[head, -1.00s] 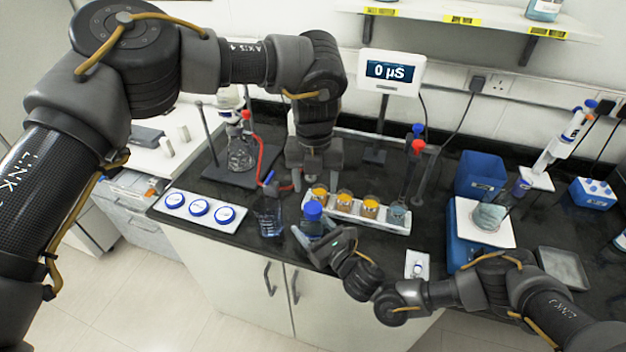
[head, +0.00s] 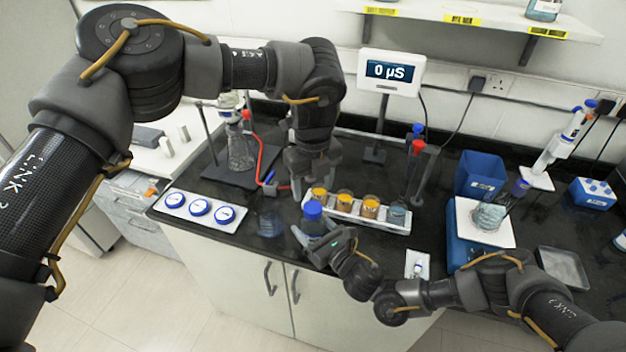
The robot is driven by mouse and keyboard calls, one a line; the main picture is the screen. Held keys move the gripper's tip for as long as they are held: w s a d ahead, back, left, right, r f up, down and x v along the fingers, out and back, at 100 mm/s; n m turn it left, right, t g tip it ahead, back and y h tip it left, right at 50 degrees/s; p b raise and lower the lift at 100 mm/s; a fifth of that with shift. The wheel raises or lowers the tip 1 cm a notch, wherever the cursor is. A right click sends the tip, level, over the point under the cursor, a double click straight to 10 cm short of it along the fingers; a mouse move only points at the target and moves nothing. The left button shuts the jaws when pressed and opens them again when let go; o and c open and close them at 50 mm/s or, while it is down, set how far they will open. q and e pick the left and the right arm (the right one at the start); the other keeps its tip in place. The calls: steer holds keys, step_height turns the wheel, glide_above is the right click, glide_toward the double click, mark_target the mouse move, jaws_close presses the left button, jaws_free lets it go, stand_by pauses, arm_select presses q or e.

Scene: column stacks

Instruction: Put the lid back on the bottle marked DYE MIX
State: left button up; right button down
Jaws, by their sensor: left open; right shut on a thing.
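A clear bottle with a blue lid (head: 313,210) on its top stands near the counter's front edge; its label cannot be read. My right gripper (head: 322,240) is shut on this bottle's body (head: 317,228), with the fingers partly hidden. My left gripper (head: 313,172) points down just behind and above the blue lid, open and apart from it. Three blue-and-white round lids lie on a white tray (head: 187,218) at the left. Another clear bottle (head: 270,224) stands left of the held one.
A white rack (head: 345,208) with several small jars stands close behind the held bottle. A clear flask (head: 240,152) and red tube (head: 258,150) are at the back left. A meter (head: 391,72) stands behind. A beaker (head: 488,216) sits on a balance at the right.

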mark_target(313, 207)
arm_select(q)
steer(key=shift+f, duration=3.45)
steer(key=c, duration=1)
steer(key=o, duration=1.2)
steer(key=shift+c, duration=0.2)
steer(key=shift+r, duration=0.1)
step_height(313, 207, up, 12)
arm_select(e)
steer(key=shift+c, duration=1.4)
jaws_free()
